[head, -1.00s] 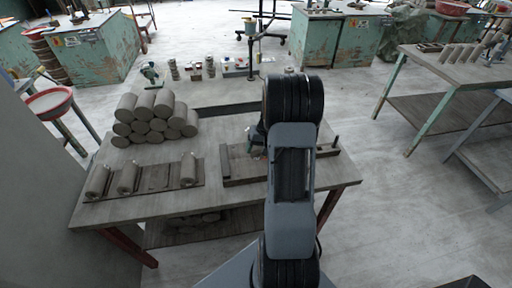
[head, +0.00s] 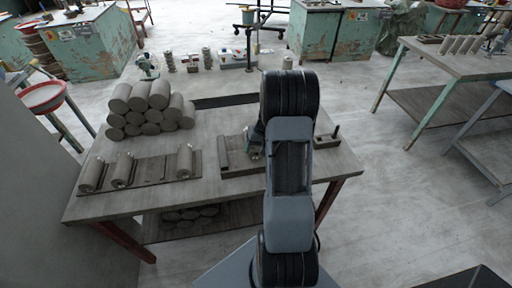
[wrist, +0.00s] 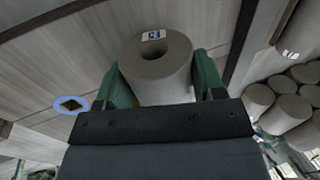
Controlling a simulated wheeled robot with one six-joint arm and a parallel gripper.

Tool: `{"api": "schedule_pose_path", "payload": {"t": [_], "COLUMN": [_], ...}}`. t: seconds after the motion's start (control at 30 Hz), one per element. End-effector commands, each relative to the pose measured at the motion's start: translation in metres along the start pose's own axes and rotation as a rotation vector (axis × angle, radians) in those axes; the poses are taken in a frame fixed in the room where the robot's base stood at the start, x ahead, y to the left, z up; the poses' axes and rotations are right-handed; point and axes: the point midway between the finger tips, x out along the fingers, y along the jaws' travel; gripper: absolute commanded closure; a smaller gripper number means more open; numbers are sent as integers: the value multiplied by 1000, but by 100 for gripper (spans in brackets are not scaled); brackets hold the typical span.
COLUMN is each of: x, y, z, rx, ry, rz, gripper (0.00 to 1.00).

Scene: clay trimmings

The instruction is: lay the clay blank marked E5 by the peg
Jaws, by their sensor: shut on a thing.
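My gripper (wrist: 160,78) is shut on a grey clay blank (wrist: 158,80), a thick cylinder with a round hole in its end. In the head view my gripper (head: 255,145) is low over the right-hand wooden board (head: 235,170), partly hidden behind my arm. A short upright post, perhaps the peg (head: 337,131), stands at that board's right end. A blue disc with a dark diamond (wrist: 71,105) shows left of the blank in the wrist view.
A stack of clay blanks (head: 150,112) stands at the table's back left. A slatted board (head: 150,172) with three blanks lies at the front left. A thin pole (head: 249,50) rises at the back. Table surface (head: 200,200) in front of the boards is clear.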

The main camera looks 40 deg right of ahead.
Motion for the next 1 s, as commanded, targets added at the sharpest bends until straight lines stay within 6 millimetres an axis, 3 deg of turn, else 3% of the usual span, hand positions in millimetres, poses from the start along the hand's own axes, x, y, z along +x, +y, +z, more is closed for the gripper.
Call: {"api": "schedule_pose_path", "payload": {"t": [1.0], "x": [7], "y": [2], "z": [-1], "rx": [0], "ry": [2], "rz": [0], "gripper": [80]}}
